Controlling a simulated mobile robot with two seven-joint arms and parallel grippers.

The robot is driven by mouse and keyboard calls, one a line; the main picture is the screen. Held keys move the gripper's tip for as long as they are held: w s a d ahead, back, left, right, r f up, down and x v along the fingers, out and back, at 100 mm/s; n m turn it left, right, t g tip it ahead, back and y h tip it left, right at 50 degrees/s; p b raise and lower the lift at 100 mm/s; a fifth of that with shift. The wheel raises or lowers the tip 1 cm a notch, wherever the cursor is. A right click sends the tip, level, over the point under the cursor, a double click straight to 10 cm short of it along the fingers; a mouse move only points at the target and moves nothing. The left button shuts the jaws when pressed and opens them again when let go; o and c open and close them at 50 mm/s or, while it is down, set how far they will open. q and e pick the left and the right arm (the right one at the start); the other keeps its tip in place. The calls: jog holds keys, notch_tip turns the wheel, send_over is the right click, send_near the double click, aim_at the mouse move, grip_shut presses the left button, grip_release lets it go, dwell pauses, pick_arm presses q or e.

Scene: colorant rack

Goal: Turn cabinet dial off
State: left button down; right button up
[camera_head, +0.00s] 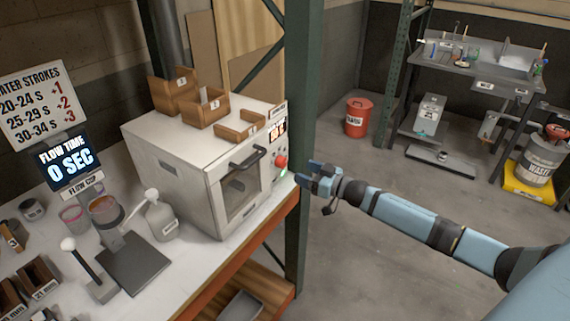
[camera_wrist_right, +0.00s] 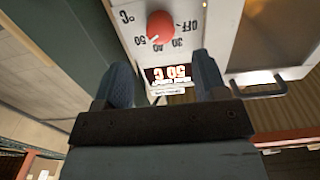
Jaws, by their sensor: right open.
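The white cabinet (camera_head: 190,175) stands on the bench with its red dial (camera_head: 281,161) on the front panel, right of the windowed door. In the right wrist view the dial (camera_wrist_right: 160,25) appears upside down, with OFF, 30, 40 and 50 marks around it. My right gripper (camera_head: 312,177) is just right of the dial in the head view. In the wrist view its two fingers (camera_wrist_right: 163,82) are apart, with nothing between them, and the dial lies beyond their tips. My left gripper is out of view.
A green rack post (camera_head: 298,120) stands close by the gripper. The cabinet door handle (camera_head: 248,158) sticks out left of the dial; wooden boxes (camera_head: 205,107) are on top.

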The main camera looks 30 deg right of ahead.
aim_at(285, 164)
jog(key=x, duration=0.8)
jog(key=c, duration=0.9)
